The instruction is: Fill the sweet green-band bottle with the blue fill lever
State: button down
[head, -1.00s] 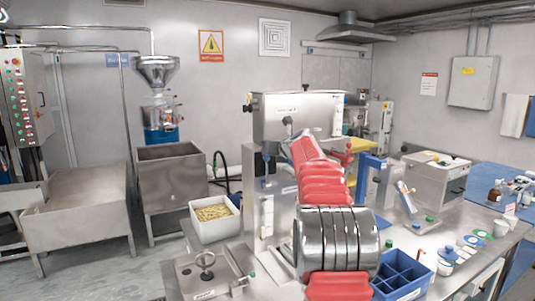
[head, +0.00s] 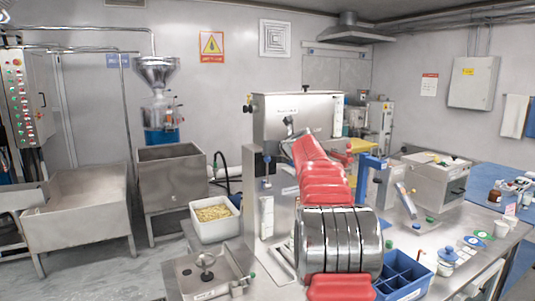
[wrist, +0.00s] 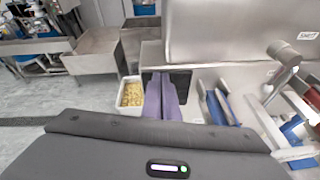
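My gripper (wrist: 163,98) shows as two purple-grey fingers side by side in the wrist view, with almost no gap between them. I see nothing held between them. In the head view my red arm hides most of it, in front of the steel filling machine (head: 297,117). A small blue-topped part (head: 267,158) sits on the machine's left side; I cannot tell whether it is the blue fill lever. In the wrist view a blue part (wrist: 217,106) lies right of the fingers. Green-capped items (head: 429,219) stand on the right counter; I cannot make out the sweet green-band bottle.
A white bin of yellowish pieces (head: 215,213) stands left of the machine. A blue divided crate (head: 403,277) is at the front right, beside a blue-lidded jar (head: 447,257). A steel box (head: 433,178) stands behind. Steel tubs (head: 75,207) are at left.

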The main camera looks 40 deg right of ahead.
jog(key=s+a+r, duration=0.1)
jog(key=s+r, duration=0.2)
jog(key=r, duration=0.7)
jog(key=shift+a+r, duration=0.2)
dwell(0.3)
dwell(0.6)
